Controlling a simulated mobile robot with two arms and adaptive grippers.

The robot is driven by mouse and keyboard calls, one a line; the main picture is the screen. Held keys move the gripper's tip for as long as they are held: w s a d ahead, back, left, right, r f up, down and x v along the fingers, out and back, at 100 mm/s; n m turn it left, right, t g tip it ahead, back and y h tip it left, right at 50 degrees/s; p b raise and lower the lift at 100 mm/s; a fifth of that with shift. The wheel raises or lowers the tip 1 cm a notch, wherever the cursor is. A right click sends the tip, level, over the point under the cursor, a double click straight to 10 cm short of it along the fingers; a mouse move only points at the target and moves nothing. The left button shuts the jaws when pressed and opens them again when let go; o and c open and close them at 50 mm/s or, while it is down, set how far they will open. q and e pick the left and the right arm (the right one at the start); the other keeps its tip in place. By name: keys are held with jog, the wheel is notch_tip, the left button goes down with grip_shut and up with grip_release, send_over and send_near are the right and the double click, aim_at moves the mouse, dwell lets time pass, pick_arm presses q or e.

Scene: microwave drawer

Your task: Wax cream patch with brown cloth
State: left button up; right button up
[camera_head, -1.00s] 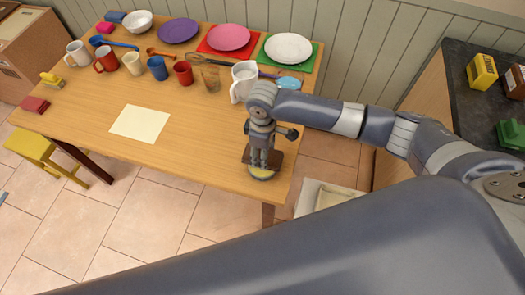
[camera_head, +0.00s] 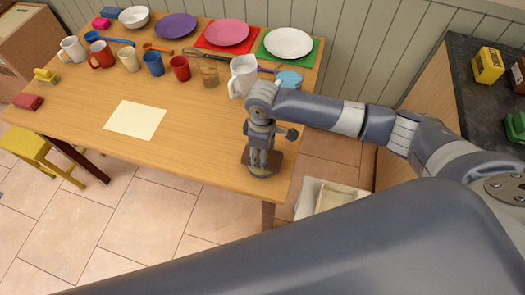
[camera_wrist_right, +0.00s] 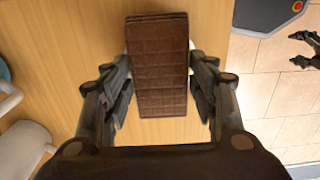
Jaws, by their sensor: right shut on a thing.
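The cream patch (camera_head: 137,119) lies flat on the wooden table, left of my right gripper in the head view. My right gripper (camera_head: 262,162) points down over the right front part of the table, apart from the patch. It is shut on the brown cloth (camera_head: 276,161), whose edges stick out on both sides of the fingers. In the right wrist view the cloth (camera_wrist_right: 160,60) is a dark brown block with a grid pattern, between the two fingers. Whether it touches the table is hard to tell. My left gripper is not in view.
A white pitcher (camera_head: 243,76) stands behind my right gripper. Several mugs and cups, a glass (camera_head: 209,74) and plates fill the back of the table. A red folded cloth (camera_head: 27,102) and a yellow brush (camera_head: 45,76) lie at the left. The table around the patch is clear.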

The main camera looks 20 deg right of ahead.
jog(key=shift+f, duration=0.5)
dwell(0.5)
jog(key=shift+s+f, duration=0.1)
jog(key=shift+s, duration=0.05)
dwell(2.1)
jog(key=shift+p, duration=0.35)
notch_tip(320, 180, up, 7)
jog(key=p, duration=0.8)
jog(key=shift+w, duration=0.2)
dwell(0.3)
jog(key=shift+r, duration=0.35)
jog(key=s+d+r+m+b, duration=0.2)
jog(key=s+r+m+b, duration=0.2)
jog(key=r, duration=0.3)
jog(key=s+d+r+m+b, duration=0.3)
jog(key=s+r+m+b, duration=0.1)
jog(key=r+m, duration=0.3)
jog(key=shift+d+r, duration=0.3)
jog(key=shift+r, duration=0.25)
